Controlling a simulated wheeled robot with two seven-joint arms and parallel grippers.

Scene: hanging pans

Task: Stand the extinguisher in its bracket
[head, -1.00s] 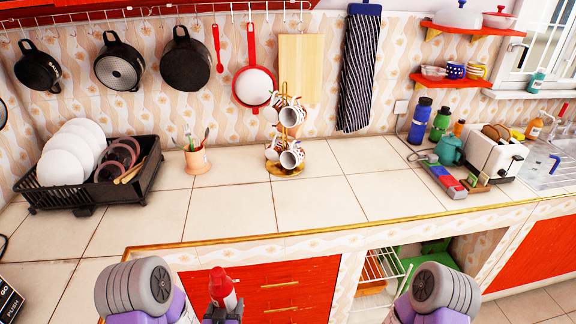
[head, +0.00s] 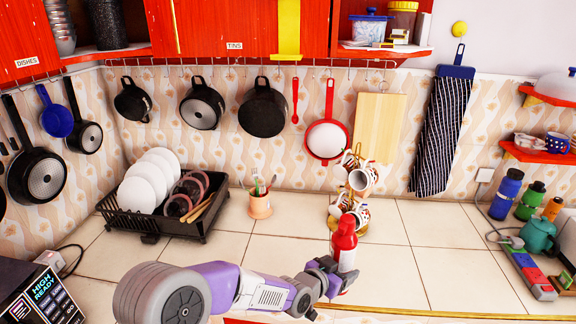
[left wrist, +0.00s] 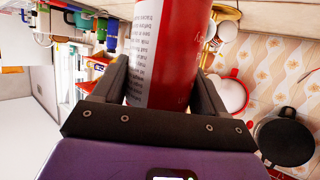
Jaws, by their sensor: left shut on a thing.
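The red extinguisher (head: 344,250) is upright in the head view, above the front part of the tiled counter and in front of the mug tree. My left gripper (head: 330,277) is shut on its body from the left. In the left wrist view the red cylinder with its white printed label (left wrist: 168,50) sits between the two dark fingers of the left gripper (left wrist: 162,85). Its top and base are out of that view. I cannot make out a bracket in any view. My right gripper is not in view.
The mug tree (head: 358,190) stands just behind the extinguisher. A utensil cup (head: 260,206) and a black dish rack (head: 165,228) are to the left. Bottles (head: 507,195) and a teapot (head: 538,236) are at the right. Counter tiles (head: 430,225) right of the mug tree are clear.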

